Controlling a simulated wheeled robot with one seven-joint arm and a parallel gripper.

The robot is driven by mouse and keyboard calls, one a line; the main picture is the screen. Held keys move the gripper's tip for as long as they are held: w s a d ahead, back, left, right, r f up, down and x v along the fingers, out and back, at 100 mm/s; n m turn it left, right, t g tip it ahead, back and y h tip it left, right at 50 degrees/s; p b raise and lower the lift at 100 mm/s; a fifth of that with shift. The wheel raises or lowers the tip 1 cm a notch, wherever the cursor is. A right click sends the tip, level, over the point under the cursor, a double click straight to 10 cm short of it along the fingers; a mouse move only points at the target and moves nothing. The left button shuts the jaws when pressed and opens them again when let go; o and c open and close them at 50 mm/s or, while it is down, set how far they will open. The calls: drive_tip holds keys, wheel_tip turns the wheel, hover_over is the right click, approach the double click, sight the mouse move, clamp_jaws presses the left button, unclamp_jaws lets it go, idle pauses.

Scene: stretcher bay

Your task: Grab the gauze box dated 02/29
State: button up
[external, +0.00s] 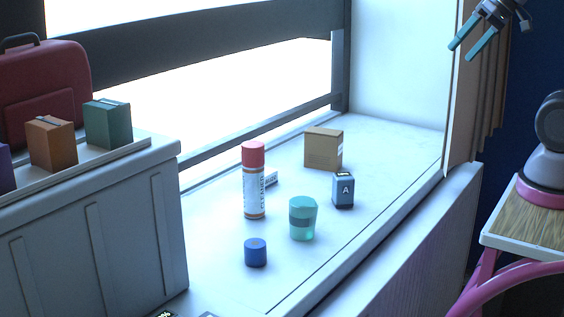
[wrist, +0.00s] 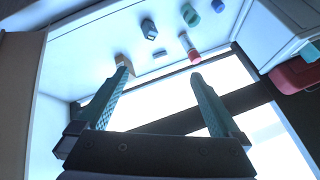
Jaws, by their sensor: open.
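No date reads clearly on any box, so I cannot tell which is the gauze box dated 02/29. A small white printed item (external: 271,179) is partly hidden behind the bottle. My gripper (external: 462,52) is open and empty, high at the upper right, away from all of them. In the wrist view its fingers (wrist: 160,72) point toward the sill; the left fingertip partly covers the tan box (wrist: 122,60).
A red-capped cleaner bottle (external: 254,185), a teal cup (external: 303,220) and a blue cylinder (external: 255,252) stand on the sill (external: 390,150). Orange (external: 50,145) and green (external: 107,124) boxes and a red case (external: 70,75) sit on the left cabinet. A partition edges the sill's right.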

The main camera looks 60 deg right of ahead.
drive_tip(key=w+r+m+g, duration=0.1)
drive_tip(key=w+r+m, duration=0.1)
drive_tip(key=w, duration=0.7)
drive_tip(key=w+r+m+g, duration=0.1)
drive_tip(key=w+r+m, duration=0.15)
drive_tip(key=w, duration=0.65)
drive_tip(key=w+a+f+m+g+y, duration=0.1)
drive_tip(key=w+f, duration=0.1)
drive_tip(key=w, duration=0.5)
drive_tip(key=w+f+m+g, duration=0.1)
drive_tip(key=w+f, duration=0.1)
drive_tip(key=w, duration=0.6)
drive_tip(key=w+f+m+g, duration=0.1)
drive_tip(key=w+f+m, duration=0.3)
drive_tip(key=w+f, duration=1.05)
drive_tip(key=w+f+m, duration=0.1)
drive_tip(key=w+f, duration=0.1)
drive_tip(key=f, duration=0.4)
drive_tip(key=w+f+m+g+y, duration=0.1)
drive_tip(key=w+f, duration=0.2)
drive_tip(key=f, duration=0.4)
drive_tip(key=w+a+f+m+g, duration=0.1)
drive_tip(key=w+f+m, duration=0.1)
drive_tip(key=f, duration=0.5)
drive_tip(key=shift+w+y, duration=0.15)
drive_tip(key=shift+y, duration=0.15)
drive_tip(key=x, duration=1)
drive_tip(key=c, duration=1.3)
